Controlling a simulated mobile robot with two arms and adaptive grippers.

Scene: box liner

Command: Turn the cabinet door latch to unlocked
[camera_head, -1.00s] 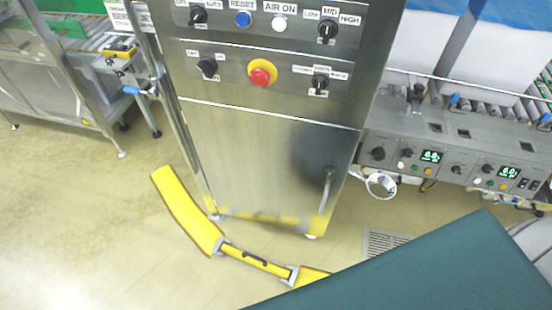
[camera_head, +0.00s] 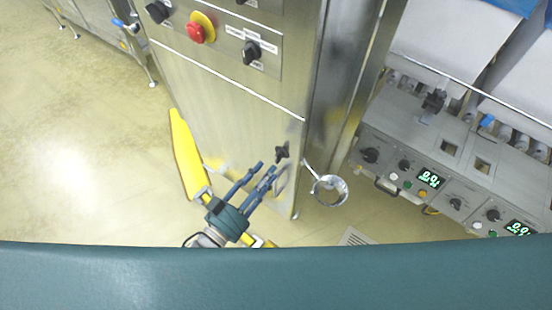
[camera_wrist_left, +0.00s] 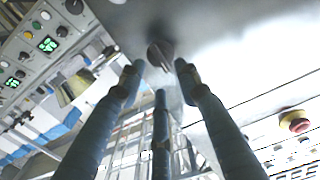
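The cabinet door latch is a small dark knob (camera_head: 282,152) low on the steel cabinet door (camera_head: 215,115), near its right edge. In the left wrist view the knob (camera_wrist_left: 160,54) lies ahead, in line with the gap between the two outer fingertips. My left gripper (camera_head: 266,169) is just in front of the door, below and left of the knob in the head view. Its blue fingers are spread, with nothing held between them; the left wrist view also shows the open fingers (camera_wrist_left: 158,76). Contact with the knob cannot be told. My right gripper is out of view.
A metal ring (camera_head: 330,190) sticks out right of the door. A red emergency button (camera_head: 200,27) and a black selector (camera_head: 251,52) sit on the panel above. A control console (camera_head: 430,165) stands at right. Open floor (camera_head: 80,150) lies to the left.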

